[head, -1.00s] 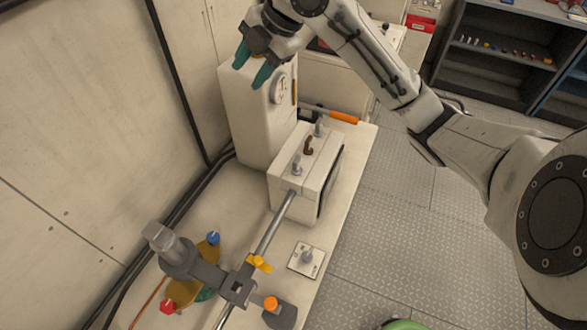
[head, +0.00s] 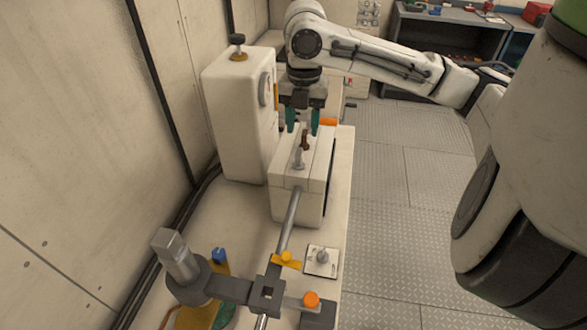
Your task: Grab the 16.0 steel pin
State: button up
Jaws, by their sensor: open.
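A pale block (head: 302,200) on the bench carries upright pins in a row along its top. The nearest is a steel pin (head: 298,158). Behind it stands a brown pin (head: 305,141). A far grey pin (head: 304,116) shows partly, between my fingers in this view. Another steel pin (head: 322,256) stands on a small square plate (head: 315,268) nearer me. I cannot read any size marks, so I cannot tell which is the 16.0 pin. My gripper (head: 302,128) points down with teal fingers apart, over the far end of the block. I cannot tell whether the fingers touch anything.
A tall pale housing (head: 228,120) with a dial stands left of the block. A steel rod (head: 288,222) runs from the block toward a grey clamp fixture (head: 235,290) with orange and yellow knobs. An orange handle (head: 329,122) lies behind the block.

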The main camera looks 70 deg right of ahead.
aim_at(299, 151)
jog(key=f, duration=0.6)
jog(key=f+p, duration=0.1)
jog(key=f, duration=0.1)
jog(key=shift+w+f, duration=0.35)
jog(key=shift+f, duration=0.05)
grip_shut()
